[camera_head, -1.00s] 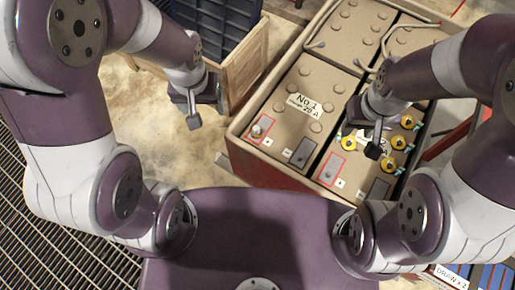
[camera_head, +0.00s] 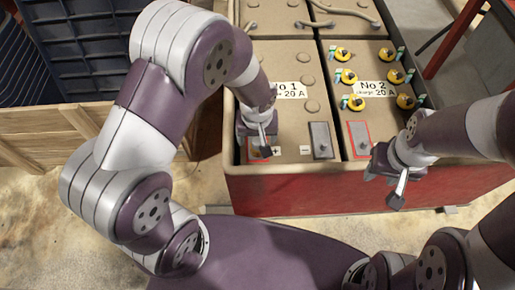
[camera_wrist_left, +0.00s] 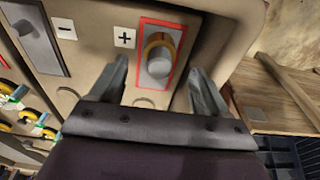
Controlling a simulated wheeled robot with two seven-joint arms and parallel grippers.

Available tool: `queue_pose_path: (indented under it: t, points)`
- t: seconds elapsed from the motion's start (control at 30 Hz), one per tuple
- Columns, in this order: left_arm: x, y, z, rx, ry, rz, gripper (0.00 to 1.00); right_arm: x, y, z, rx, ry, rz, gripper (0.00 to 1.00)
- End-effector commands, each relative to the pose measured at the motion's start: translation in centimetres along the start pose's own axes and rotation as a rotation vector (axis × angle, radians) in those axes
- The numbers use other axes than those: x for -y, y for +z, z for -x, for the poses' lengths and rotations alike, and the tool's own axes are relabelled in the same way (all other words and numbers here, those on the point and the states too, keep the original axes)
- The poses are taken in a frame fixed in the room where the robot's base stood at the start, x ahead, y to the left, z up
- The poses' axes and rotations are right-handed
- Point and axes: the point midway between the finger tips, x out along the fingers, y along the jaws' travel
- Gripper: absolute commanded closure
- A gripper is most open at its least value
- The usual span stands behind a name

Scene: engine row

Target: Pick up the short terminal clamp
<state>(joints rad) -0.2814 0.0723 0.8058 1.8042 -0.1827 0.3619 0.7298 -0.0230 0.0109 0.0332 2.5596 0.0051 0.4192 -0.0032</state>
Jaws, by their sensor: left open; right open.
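The short terminal clamp (camera_wrist_left: 158,60) is a grey piece with a yellow-brown band, seen in the left wrist view. It sits on the red-bordered pad beside the plus label on battery No 1 (camera_head: 315,73). My left gripper (camera_wrist_left: 157,95) is open, its two fingers apart on either side of the clamp's near end, with no visible contact. In the head view my left gripper (camera_head: 264,146) is over that pad and mostly hides the clamp. My right gripper (camera_head: 396,190) is open and empty in front of the red box's front wall.
Battery No 2 (camera_head: 375,115) carries several yellow caps with teal clips. Grey minus pads (camera_head: 320,140) lie beside the terminals. The red box (camera_head: 320,188) has a raised front rim. A wooden crate (camera_head: 40,140) stands at the left.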

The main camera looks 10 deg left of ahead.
Motion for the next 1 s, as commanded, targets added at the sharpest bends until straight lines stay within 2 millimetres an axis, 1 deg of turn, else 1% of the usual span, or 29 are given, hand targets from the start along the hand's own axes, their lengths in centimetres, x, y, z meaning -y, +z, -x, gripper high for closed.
queue_pose_path:
  t: [0.03,0.1,0.2,0.27,0.43,0.47,0.5,0.57,0.6,0.63,0.87,1.0]
  points:
    - [0.0,0.1,-1.4,0.001,-0.001,0.0,0.24,0.0,0.1,-1.1,0.0,0.0,0.0,0.57]
    - [-0.1,0.2,-2.9,0.002,-0.001,-0.001,0.24,0.0,0.3,-2.2,0.0,0.0,0.0,0.57]
    - [-0.2,0.1,-4.5,0.001,0.0,0.0,0.24,0.0,0.4,-2.9,0.001,0.0,0.0,0.57]
    - [-0.2,0.1,-4.7,0.001,0.0,0.0,0.24,0.0,0.4,-3.0,0.001,0.0,0.0,0.57]
    - [-0.2,0.1,-4.4,0.001,0.0,0.0,0.24,0.0,0.3,-2.7,0.0,0.0,0.0,0.57]
    - [-0.2,0.1,-4.4,0.001,0.0,0.0,0.34,0.0,0.3,-2.7,0.0,0.0,0.0,0.57]
    - [-0.2,0.1,-4.4,0.001,0.0,0.0,0.47,0.0,0.3,-2.7,0.0,0.0,0.0,0.57]
    - [-0.2,0.1,-4.4,0.001,0.0,0.0,0.66,0.0,0.3,-2.7,0.0,0.0,0.0,0.57]
    - [-0.2,0.1,-4.4,0.001,0.0,-0.001,0.79,0.0,0.3,-2.7,0.0,0.0,0.0,0.57]
    - [-0.2,0.1,-4.4,0.001,0.0,-0.001,0.88,0.0,0.3,-2.7,0.0,0.0,0.0,0.57]
    - [-0.2,0.0,-4.4,0.0,0.001,-0.001,0.88,0.0,0.3,-2.6,0.0,0.0,0.0,0.57]
    - [-0.2,-0.1,-3.4,-0.002,0.002,0.0,0.88,0.0,0.3,-2.0,0.001,0.0,0.0,0.57]
